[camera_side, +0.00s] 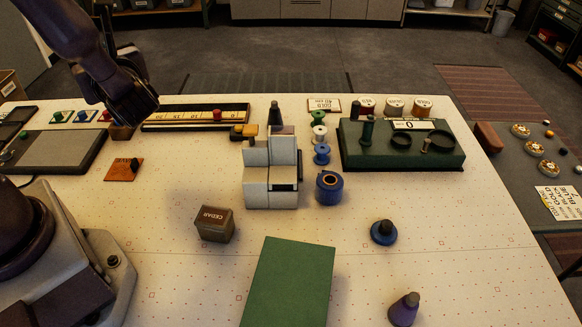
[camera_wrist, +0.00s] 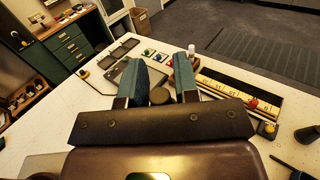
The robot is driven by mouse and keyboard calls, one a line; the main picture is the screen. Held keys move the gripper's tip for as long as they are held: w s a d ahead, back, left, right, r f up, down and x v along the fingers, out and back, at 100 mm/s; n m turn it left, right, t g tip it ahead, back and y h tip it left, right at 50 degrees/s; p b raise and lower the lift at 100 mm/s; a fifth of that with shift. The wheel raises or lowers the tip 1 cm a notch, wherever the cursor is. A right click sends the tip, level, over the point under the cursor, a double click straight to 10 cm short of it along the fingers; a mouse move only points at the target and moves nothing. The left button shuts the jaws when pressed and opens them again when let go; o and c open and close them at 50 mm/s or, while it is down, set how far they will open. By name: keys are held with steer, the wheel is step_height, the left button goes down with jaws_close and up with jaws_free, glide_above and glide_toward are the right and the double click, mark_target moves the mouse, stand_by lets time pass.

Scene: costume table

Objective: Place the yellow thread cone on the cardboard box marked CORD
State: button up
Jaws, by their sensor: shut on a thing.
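My gripper (camera_side: 136,112) is at the upper left in the side view, above the table's far left part. In the wrist view its two blue-grey fingers (camera_wrist: 165,80) are closed on a dark olive, round-topped thing (camera_wrist: 160,96). Its lower part is hidden, and I cannot tell whether it is the yellow thread cone. A brown blocky thing (camera_side: 122,132) shows just under the gripper in the side view; whether they touch is unclear. A small brown box (camera_side: 214,225), with lettering that looks like CEDAR, stands at centre left. I cannot make out a box marked CORD.
A ruler tray (camera_side: 196,118) lies right of the gripper. A grey stepped block (camera_side: 270,180), spools (camera_side: 322,153) and a green stand (camera_side: 400,157) fill the middle and right.

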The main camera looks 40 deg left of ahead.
steer(key=s+d+f+n+g+h, duration=0.2)
steer(key=s+f+n+g+h, duration=0.1)
steer(key=s+n+g, duration=0.55)
steer(key=s+d+f+n+g+h, duration=0.1)
steer(key=s+d+n+g+h, duration=0.2)
steer(key=d+n+g+h, duration=0.2)
steer(key=s+d+n+g+h, duration=0.4)
steer(key=d+n+g+h, duration=0.2)
steer(key=h, duration=0.5)
steer(key=d, duration=0.2)
steer(key=shift+d+f, duration=0.3)
steer(key=shift+f, duration=0.1)
steer(key=d+n+h, duration=0.1)
steer(key=h, duration=0.1)
steer(key=w+d+r+n+t+h, duration=0.1)
steer(key=d+n+h, duration=0.2)
steer(key=d+h, duration=0.1)
steer(key=shift+w+d+r, duration=0.15)
steer(key=w+d+r+n+t+h, duration=0.6)
steer(key=w+d+n+t+h, duration=0.2)
steer(key=w+n+t+h, duration=0.15)
glide_above(296, 277)
steer(key=shift+f, duration=9.1)
